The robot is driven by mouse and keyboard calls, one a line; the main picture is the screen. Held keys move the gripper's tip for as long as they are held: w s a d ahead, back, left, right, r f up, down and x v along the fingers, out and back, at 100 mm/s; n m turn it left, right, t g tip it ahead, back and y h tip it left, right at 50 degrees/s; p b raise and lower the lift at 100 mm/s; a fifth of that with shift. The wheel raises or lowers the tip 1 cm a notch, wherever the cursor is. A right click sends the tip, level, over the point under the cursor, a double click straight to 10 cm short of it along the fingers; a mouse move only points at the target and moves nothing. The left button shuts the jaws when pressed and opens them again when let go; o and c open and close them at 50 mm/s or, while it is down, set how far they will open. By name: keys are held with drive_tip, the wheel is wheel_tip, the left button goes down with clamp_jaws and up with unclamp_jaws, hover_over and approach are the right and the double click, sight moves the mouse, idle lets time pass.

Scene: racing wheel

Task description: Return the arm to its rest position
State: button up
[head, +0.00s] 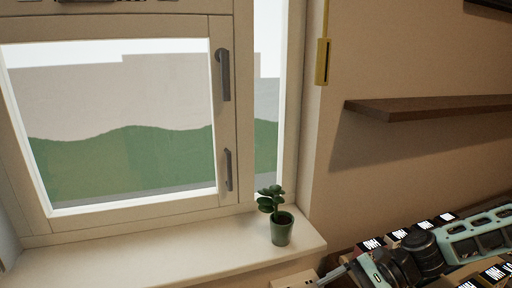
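My arm (478,236), teal and black, lies low across the bottom right corner of the head view, reaching left. Its end, my gripper (336,274), seems to be the slim grey part at the bottom edge, just right of a pale block. It is small and partly cut off, so I cannot tell whether it is open or shut, or whether it holds anything.
A potted plant (281,228) stands on the white window sill (150,252), left of my arm. The closed-looking window (225,120) has grey handles. A brown shelf (430,107) juts from the wall. Dark boxes with white labels (398,235) crowd around my arm.

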drive_tip(key=s+a+r+n+g+h, duration=0.2)
drive_tip(key=s+n+g+h, duration=0.1)
drive_tip(key=s+n+h, duration=0.55)
drive_tip(key=s+a+r+n+t+h, duration=0.1)
drive_tip(key=s+r+n+t, duration=0.1)
drive_tip(key=s+r+n, duration=0.2)
drive_tip(key=s+r+n+t+h, duration=0.2)
drive_tip(key=s+r+n+t, duration=0.1)
drive_tip(key=r+n, duration=0.4)
wheel_tip(320, 180, up, 2)
drive_tip(key=shift+s+a+r+n, duration=0.15)
drive_tip(key=shift+s+a+n, duration=0.2)
drive_tip(key=shift+s, duration=0.25)
